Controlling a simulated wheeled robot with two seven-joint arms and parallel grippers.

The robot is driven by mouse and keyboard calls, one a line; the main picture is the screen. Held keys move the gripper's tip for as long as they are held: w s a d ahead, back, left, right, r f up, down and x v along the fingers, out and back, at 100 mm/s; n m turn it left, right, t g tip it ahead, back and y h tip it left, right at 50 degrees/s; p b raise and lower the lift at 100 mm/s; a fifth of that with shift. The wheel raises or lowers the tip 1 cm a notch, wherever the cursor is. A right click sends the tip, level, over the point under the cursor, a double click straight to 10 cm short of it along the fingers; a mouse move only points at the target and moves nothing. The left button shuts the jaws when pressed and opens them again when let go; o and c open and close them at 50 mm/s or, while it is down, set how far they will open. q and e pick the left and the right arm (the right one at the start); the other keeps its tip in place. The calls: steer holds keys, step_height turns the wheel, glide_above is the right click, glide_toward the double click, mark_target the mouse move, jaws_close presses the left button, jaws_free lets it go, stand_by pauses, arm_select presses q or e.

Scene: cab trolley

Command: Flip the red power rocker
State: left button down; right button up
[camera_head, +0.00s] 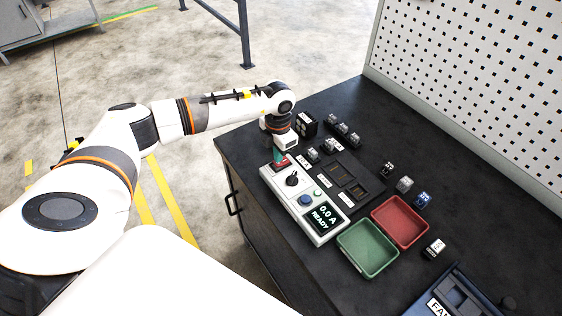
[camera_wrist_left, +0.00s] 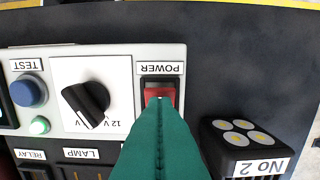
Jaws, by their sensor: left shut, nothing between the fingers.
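The red power rocker (camera_wrist_left: 152,94) sits in a dark frame under the POWER label on the pale control panel (camera_wrist_left: 75,55). My left gripper (camera_wrist_left: 160,103) is shut, its green fingers pressed together with nothing between them. In the left wrist view its tips overlap the lower part of the rocker; I cannot tell whether they touch it. In the head view my left gripper (camera_head: 281,159) points down at the top left end of the panel (camera_head: 333,232) and partly hides the rocker. My right gripper is not in view.
A black rotary knob (camera_wrist_left: 85,103), a blue TEST button (camera_wrist_left: 29,90) and a green lamp (camera_wrist_left: 40,126) lie beside the rocker. A black block marked No 2 (camera_wrist_left: 243,143) stands close by. Green (camera_head: 367,249) and red (camera_head: 400,222) trays and several small blocks share the dark bench.

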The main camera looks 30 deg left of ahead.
arm_select(q)
steer(key=shift+f+b, duration=0.5)
steer(key=shift+f, duration=0.2)
steer(key=shift+r, duration=0.2)
steer(key=shift+r+p, duration=2.25)
steer(key=shift+r, duration=1.15)
